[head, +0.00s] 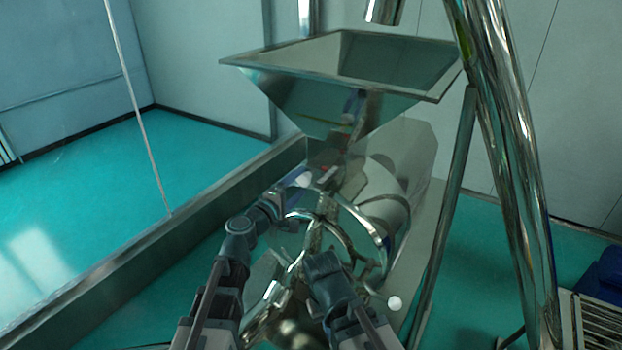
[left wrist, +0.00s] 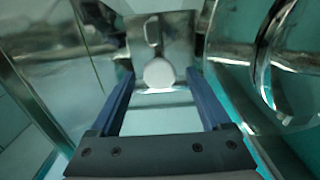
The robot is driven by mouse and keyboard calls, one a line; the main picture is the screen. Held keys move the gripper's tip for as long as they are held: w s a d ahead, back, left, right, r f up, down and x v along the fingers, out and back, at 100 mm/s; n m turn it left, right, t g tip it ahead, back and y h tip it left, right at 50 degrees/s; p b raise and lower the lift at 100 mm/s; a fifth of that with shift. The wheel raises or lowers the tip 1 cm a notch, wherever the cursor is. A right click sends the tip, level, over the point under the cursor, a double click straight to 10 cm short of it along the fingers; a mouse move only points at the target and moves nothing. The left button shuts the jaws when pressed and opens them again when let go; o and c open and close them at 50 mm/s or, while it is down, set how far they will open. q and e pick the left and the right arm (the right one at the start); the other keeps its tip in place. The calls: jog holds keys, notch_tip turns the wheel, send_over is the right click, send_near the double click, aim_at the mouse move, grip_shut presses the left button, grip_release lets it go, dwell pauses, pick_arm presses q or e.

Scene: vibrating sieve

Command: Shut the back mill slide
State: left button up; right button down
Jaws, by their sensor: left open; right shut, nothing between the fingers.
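The mill's metal hopper (head: 345,75) stands at the upper middle of the head view, with shiny housing and pipes under it. My left gripper (head: 318,180) is just under the hopper's narrow bottom, close to the mill body. In the left wrist view my left gripper (left wrist: 160,75) is open, its two fingers apart. Ahead of and between them is a metal plate (left wrist: 178,42) with a slot-shaped handle opening, seemingly the slide, and a pale round knob. I cannot tell how far the slide is out. My right gripper (head: 322,264) is lower, shut and empty in front of the pipes.
A large shiny slanted tube (head: 508,150) and a thinner leg (head: 447,210) stand to the right of the mill. Curved metal pipes (head: 350,235) crowd the space around both grippers. A low metal ledge (head: 150,245) runs along the left, with open green floor (head: 90,180) beyond it.

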aim_at(316, 168)
pick_arm(q)
jog(key=x, duration=0.2)
jog(key=shift+w+d, duration=0.2)
jog(key=shift+w, duration=0.15)
jog(key=shift+s, duration=0.1)
grip_shut()
